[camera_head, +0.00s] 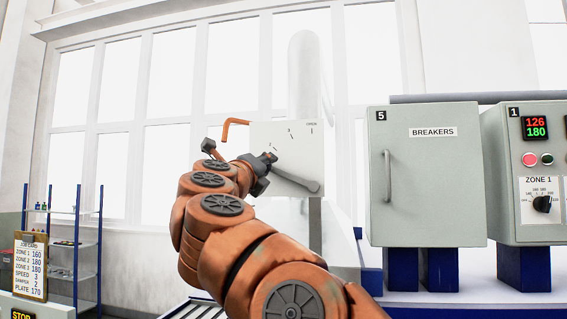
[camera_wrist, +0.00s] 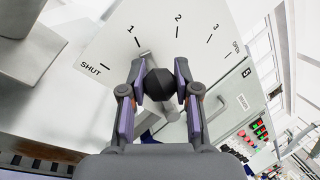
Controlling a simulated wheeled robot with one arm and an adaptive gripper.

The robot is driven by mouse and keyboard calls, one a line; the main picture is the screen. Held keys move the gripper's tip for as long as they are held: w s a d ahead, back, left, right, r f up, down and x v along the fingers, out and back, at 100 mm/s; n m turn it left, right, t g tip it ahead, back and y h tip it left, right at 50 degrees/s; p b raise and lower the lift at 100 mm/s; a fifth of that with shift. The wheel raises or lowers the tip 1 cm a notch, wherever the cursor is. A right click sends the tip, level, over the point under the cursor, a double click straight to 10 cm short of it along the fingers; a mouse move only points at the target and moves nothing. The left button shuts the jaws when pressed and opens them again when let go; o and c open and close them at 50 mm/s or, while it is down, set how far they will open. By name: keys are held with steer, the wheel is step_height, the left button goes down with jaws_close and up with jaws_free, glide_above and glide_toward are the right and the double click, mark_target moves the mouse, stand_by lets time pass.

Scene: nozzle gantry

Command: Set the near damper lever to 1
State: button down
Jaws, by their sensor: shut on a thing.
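The damper plate (camera_head: 295,138) is a pale panel with scale marks, left of the breaker cabinet. In the wrist view its scale (camera_wrist: 205,22) reads SHUT, 1, 2, 3, OPEN. The grey damper lever (camera_head: 303,180) slopes across the plate's lower part; its end (camera_wrist: 146,57) shows behind the knob, close to the 1 mark. My gripper (camera_head: 268,160) is shut on the lever's dark round knob (camera_wrist: 159,84), with one finger on each side. The knob and fingers hide part of the lever in the wrist view.
An orange bent bar (camera_head: 235,123) stands at the plate's left edge, close above my wrist. The breaker cabinet (camera_head: 427,175) and zone 1 box (camera_head: 530,175) stand to the right. A job card (camera_head: 31,268) shows at lower left, listing damper 2.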

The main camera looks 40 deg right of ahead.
steer(key=shift+f, duration=0.1)
stand_by(0.3)
steer(key=c, duration=0.8)
jaws_free()
steer(key=v, duration=1.2)
